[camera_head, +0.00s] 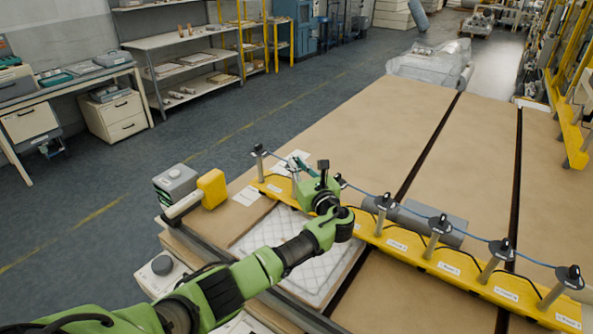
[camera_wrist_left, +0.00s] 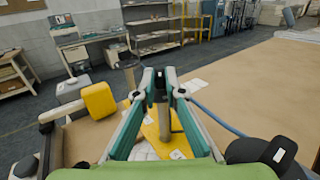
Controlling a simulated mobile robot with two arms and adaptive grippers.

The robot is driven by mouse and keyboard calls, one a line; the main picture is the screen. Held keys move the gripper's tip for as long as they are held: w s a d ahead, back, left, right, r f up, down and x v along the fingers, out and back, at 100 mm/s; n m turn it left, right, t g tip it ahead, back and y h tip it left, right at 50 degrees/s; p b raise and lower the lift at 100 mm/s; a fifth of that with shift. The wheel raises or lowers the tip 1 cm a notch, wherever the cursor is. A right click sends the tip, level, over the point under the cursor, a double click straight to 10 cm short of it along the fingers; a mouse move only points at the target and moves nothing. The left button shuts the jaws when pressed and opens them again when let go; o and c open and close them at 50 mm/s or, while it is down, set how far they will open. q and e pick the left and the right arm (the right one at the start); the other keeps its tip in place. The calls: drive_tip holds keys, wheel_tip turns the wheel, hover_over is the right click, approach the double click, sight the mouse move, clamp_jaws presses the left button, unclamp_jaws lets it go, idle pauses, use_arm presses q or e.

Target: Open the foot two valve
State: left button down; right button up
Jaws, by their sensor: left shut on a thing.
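A long yellow beam (camera_head: 398,246) carries a row of grey posts with dark caps, its feet. My left gripper (camera_head: 299,164) is at the second post from the left end. In the left wrist view the gripper (camera_wrist_left: 161,80) has its fingertips closed together around a small dark part at the top of that post (camera_wrist_left: 146,148). The fingers mostly hide this part, so its lever position cannot be told. The first post (camera_head: 259,165) stands free to the left; it also shows in the left wrist view (camera_wrist_left: 130,76). My right gripper is not in view.
A blue hose (camera_head: 463,233) runs along the caps. A white quilted pad (camera_head: 268,243) lies in front of the beam. A grey roll (camera_head: 433,222) lies behind it. A yellow block (camera_head: 211,189) is near the left table edge. The brown table top (camera_head: 370,125) behind is mostly clear.

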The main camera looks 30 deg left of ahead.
use_arm(q)
drive_tip(key=shift+n+g+y+b, duration=0.35)
drive_tip(key=shift+n+g+y, duration=0.05)
drive_tip(key=shift+g, duration=0.1)
drive_tip(key=shift+w+r, duration=0.1)
drive_tip(key=c, duration=2.1)
unclamp_jaws()
drive_tip(key=shift+d, duration=0.1)
drive_tip(key=v, duration=1.2)
